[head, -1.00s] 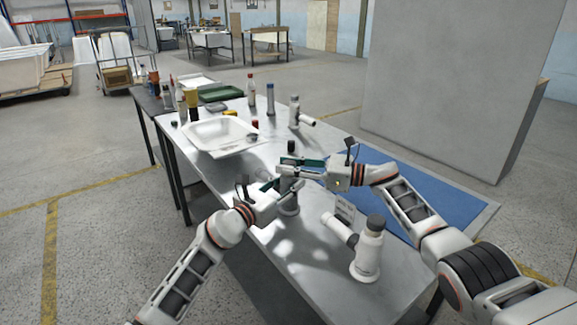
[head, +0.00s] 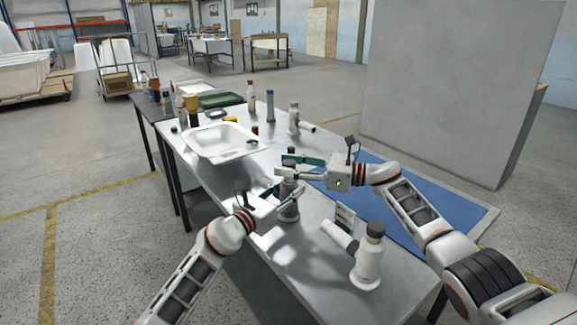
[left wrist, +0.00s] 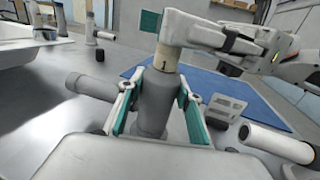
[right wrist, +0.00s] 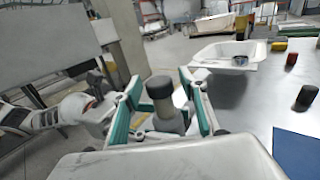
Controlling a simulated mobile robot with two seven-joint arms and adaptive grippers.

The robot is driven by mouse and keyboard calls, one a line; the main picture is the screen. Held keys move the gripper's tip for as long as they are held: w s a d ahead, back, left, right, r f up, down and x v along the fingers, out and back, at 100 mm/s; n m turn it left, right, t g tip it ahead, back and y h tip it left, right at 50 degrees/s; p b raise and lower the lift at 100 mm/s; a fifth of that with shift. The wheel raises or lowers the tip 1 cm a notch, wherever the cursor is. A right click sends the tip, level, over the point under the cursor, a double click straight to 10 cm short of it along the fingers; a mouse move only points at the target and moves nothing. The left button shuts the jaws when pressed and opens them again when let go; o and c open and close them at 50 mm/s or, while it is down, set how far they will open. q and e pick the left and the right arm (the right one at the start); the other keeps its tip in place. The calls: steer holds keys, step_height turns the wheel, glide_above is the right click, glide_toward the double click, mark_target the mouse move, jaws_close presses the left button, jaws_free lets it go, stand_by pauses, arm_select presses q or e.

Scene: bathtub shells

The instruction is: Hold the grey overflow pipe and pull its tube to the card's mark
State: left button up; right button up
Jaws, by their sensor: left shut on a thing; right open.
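The grey overflow pipe (head: 289,210) stands upright on the metal table, with a stub to the left in the left wrist view (left wrist: 155,104). My left gripper (head: 280,189) is shut around its body. The beige tube (left wrist: 167,58) rises from the top with a small dark mark; its dark cap (right wrist: 159,88) shows in the right wrist view. My right gripper (head: 284,168) is open at the tube's top, its fingers on either side of the cap; I cannot tell if they touch. The white card (head: 344,217) stands right of the pipe, its print unreadable in the left wrist view (left wrist: 224,108).
A white pipe with a dark cap (head: 368,262) stands at the near right, its side stub towards the card. Another pipe (head: 294,117) stands farther back. A white basin (head: 190,150) is at the left. A blue mat (head: 400,200) covers the right side.

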steer(key=shift+d, duration=0.1)
steer(key=v, duration=1.1)
steer(key=shift+d, duration=0.4)
steer(key=shift+s, duration=0.1)
arm_select(q)
steer(key=o, duration=1.3)
